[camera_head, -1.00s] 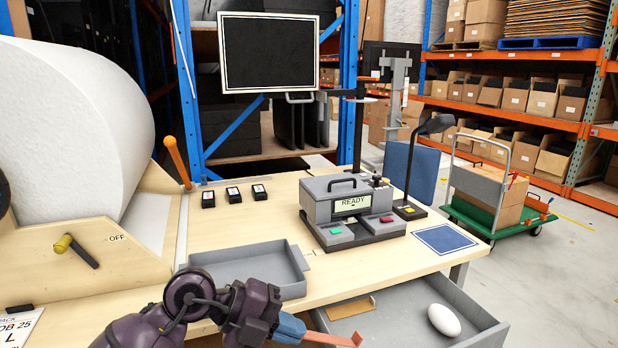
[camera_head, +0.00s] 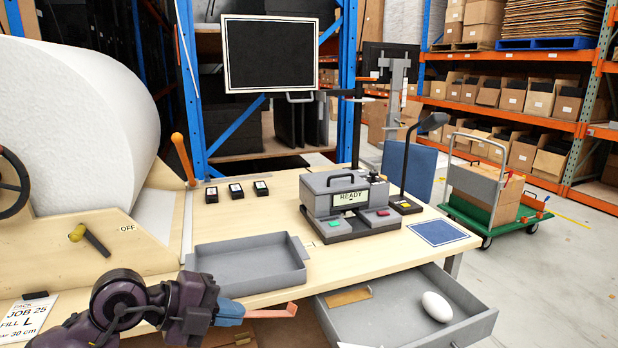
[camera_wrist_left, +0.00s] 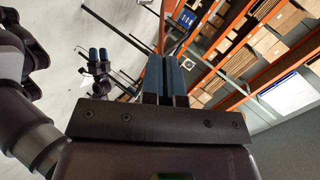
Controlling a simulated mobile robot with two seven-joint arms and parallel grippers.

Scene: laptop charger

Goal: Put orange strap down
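The orange strap (camera_head: 273,311) shows in the head view as a thin, flat, salmon-orange strip with a bent end. It sticks out to the right from the blue fingertips of my left gripper (camera_head: 236,312), which is shut on it. The gripper is at the table's front edge, below the grey tray (camera_head: 250,285) in the picture and left of the open drawer. In the left wrist view the blue fingers (camera_wrist_left: 165,78) stand close together, and I cannot make out the strap there. My right gripper (camera_wrist_left: 99,55) shows small in the left wrist view, with two blue fingers; its opening is unclear.
The open drawer (camera_head: 405,338) holds a white oval object (camera_head: 437,307) and a flat brown piece (camera_head: 349,296). A grey READY machine (camera_head: 350,205), three small black boxes (camera_head: 236,190) and a blue mat (camera_head: 438,232) lie on the table. Bare tabletop (camera_head: 275,215) shows behind the tray.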

